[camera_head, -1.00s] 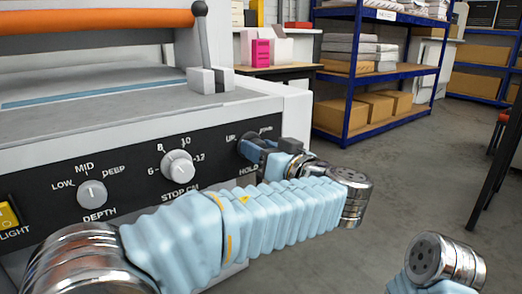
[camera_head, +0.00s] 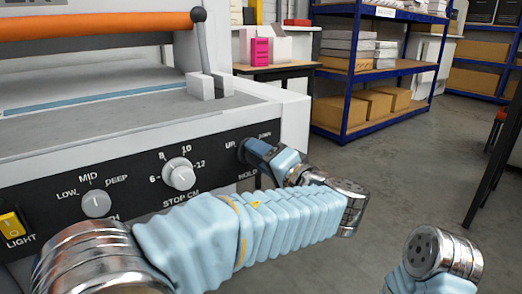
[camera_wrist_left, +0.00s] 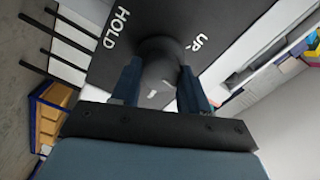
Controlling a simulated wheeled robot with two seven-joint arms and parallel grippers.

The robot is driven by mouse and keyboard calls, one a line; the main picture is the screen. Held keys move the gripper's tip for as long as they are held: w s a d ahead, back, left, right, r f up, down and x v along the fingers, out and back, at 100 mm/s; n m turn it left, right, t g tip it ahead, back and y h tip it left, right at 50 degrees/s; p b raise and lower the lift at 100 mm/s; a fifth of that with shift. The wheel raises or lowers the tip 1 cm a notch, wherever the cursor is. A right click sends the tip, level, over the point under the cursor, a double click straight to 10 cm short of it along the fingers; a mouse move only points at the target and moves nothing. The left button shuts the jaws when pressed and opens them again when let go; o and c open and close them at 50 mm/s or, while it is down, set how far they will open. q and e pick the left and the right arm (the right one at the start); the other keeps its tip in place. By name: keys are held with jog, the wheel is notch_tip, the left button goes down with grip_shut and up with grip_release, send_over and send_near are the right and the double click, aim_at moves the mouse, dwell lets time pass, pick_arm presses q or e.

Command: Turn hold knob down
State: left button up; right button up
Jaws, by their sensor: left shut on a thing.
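The hold knob (camera_wrist_left: 158,75) is a dark grey round knob with a small white mark, on the black panel (camera_wrist_left: 100,62) between the HOLD and UP labels in the left wrist view. My left gripper (camera_wrist_left: 163,88) has its two blue fingers on either side of the knob, shut on it. In the head view my left gripper (camera_head: 258,152) is at the right end of the panel and hides most of the knob. The UP, DOWN and HOLD labels show around it. My right arm shows only in part at the lower right; its gripper is out of view.
The stop knob (camera_head: 180,174), depth knob (camera_head: 96,204) and yellow light switch (camera_head: 10,224) sit left on the same panel. A lever (camera_head: 202,50) stands on the machine above. A blue shelf (camera_head: 349,85) with boxes stands behind.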

pick_arm(q)
jog(key=shift+f+m+p, duration=0.15)
jog(key=shift+m+p, duration=1.85)
jog(key=shift+m, duration=0.7)
jog(key=shift+f+m+p, duration=0.1)
jog(key=shift+m+p, duration=1.9)
jog(key=shift+m, duration=0.7)
jog(key=o, duration=1)
jog(key=shift+s+d, duration=0.1)
jog(key=b+v, duration=0.1)
jog(key=v, duration=1.2)
jog(key=shift+s+d, duration=0.2)
jog(key=shift+s, duration=0.05)
